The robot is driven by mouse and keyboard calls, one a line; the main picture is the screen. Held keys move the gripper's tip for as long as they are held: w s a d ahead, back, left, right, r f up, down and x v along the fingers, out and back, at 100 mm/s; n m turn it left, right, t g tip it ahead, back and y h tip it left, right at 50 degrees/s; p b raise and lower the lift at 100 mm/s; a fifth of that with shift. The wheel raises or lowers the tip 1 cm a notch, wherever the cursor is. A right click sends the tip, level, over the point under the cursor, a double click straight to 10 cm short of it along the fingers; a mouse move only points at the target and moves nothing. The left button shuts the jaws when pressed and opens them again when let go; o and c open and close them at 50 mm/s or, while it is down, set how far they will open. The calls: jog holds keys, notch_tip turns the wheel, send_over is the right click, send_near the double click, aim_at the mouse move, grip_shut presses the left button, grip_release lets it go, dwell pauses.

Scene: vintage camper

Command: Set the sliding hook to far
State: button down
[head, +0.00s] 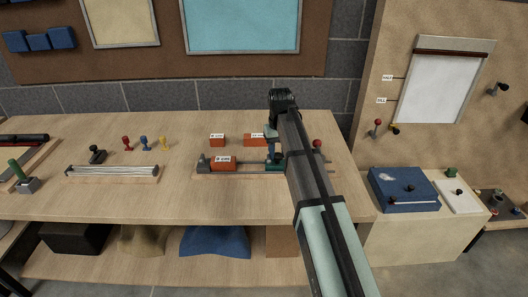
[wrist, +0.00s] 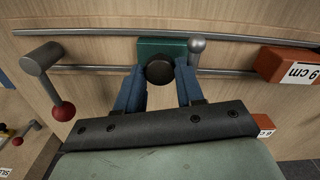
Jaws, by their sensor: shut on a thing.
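In the wrist view, a green block (wrist: 152,47) sits on two parallel metal rails and carries a dark round knob (wrist: 160,69). My gripper (wrist: 160,66) has its two blue fingers on either side of this knob and is shut on it. A grey pin with a ball top (wrist: 196,46) stands just right of the knob. In the head view my gripper (head: 274,152) is over the right part of the rail fixture (head: 240,174), and my arm hides part of it. No shape on the block clearly reads as a hook.
A crank with a red ball (wrist: 62,110) is at the rail end, left in the wrist view. Small coloured pegs (head: 145,143) and a strung board (head: 112,173) lie farther left.

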aim_at(280, 155)
jog(key=shift+d, duration=0.4)
jog(key=c, duration=0.7)
grip_release()
notch_tip(280, 155, up, 14)
jog(key=shift+f, duration=0.15)
